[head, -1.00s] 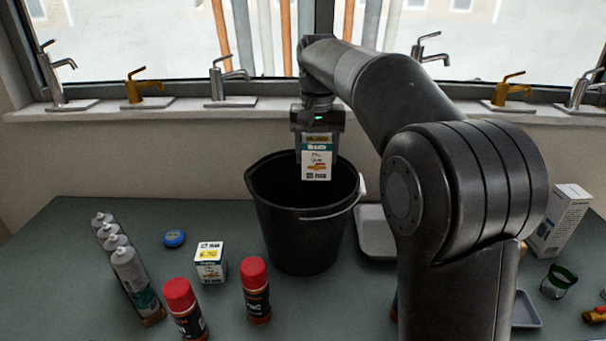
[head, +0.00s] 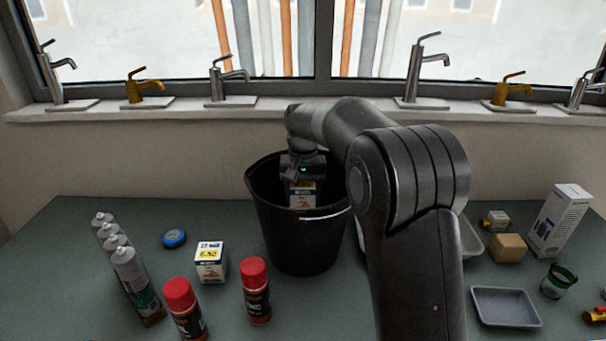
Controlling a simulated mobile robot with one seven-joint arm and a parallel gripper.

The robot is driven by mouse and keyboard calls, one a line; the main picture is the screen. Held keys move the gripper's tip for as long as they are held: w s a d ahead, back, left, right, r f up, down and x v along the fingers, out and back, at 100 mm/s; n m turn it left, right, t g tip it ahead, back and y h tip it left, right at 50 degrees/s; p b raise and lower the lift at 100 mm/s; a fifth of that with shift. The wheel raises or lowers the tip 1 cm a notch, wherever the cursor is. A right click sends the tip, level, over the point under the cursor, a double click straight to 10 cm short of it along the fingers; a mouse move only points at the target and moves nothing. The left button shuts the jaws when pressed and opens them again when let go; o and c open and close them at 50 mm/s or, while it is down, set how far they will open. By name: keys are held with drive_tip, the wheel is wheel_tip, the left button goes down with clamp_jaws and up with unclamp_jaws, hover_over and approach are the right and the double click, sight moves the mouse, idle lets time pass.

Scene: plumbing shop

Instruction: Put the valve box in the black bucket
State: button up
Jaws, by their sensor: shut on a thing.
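The valve box (head: 302,196), white with a yellow and teal print, is held by my gripper (head: 303,178) inside the mouth of the black bucket (head: 303,240). My gripper is shut on it and points down, just about at the rim. The lower part of the box is hidden behind the bucket's front wall. I cannot tell whether the box touches the bucket's bottom. The bucket stands upright on the green bench.
A small white box (head: 210,262), red-capped cans (head: 256,290) and grey tubes (head: 130,280) stand left and front. A blue tin (head: 174,238) lies behind. At right are a grey tray (head: 505,307), a tan block (head: 508,248) and a tall white box (head: 560,222). Taps line the sill.

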wheel_tip(320, 180, down, 14)
drive_tip(key=shift+f, duration=0.1)
idle(0.5)
drive_tip(key=shift+f, duration=0.15)
drive_tip(key=o, duration=1.3)
wheel_tip(320, 180, up, 12)
drive_tip(key=shift+r, duration=0.1)
drive_tip(key=shift+r, duration=0.1)
